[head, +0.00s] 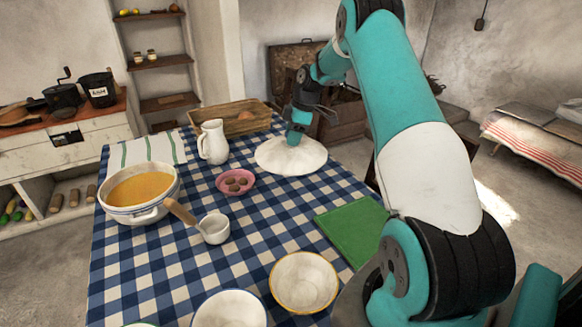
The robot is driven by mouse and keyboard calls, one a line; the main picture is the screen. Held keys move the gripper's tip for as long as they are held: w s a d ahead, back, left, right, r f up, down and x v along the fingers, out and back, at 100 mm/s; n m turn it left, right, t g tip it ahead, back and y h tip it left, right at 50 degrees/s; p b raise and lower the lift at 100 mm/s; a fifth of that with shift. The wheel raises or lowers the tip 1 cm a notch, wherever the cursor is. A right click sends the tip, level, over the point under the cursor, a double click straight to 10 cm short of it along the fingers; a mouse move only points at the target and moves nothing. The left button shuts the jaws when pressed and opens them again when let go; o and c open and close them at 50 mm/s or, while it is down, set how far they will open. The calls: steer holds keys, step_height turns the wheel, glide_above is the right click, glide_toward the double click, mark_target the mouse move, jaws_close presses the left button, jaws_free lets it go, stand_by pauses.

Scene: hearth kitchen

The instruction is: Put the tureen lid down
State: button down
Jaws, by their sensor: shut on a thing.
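The tureen lid (291,158) is a wide, pale, shallow dome in the far right part of the checked table. My gripper (296,133) comes down on its top from above and is shut on it. The fingertips and the lid's knob are hard to make out. I cannot tell whether the lid's rim touches the cloth or hangs just above it. The tureen (143,212), a white pot with orange soup in it, stands open at the left of the table.
A white jug (213,142), a pink dish (235,182) with small brown things, and a wooden tray (243,118) are near the lid. Bare cloth (260,225) lies between.

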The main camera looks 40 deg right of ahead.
step_height(320, 180, down, 11)
steer(key=shift+p, duration=0.7)
steer(key=shift+f, duration=0.2)
steer(key=c, duration=0.7)
jaws_free()
steer(key=shift+o, duration=0.2)
steer(key=shift+r, duration=0.15)
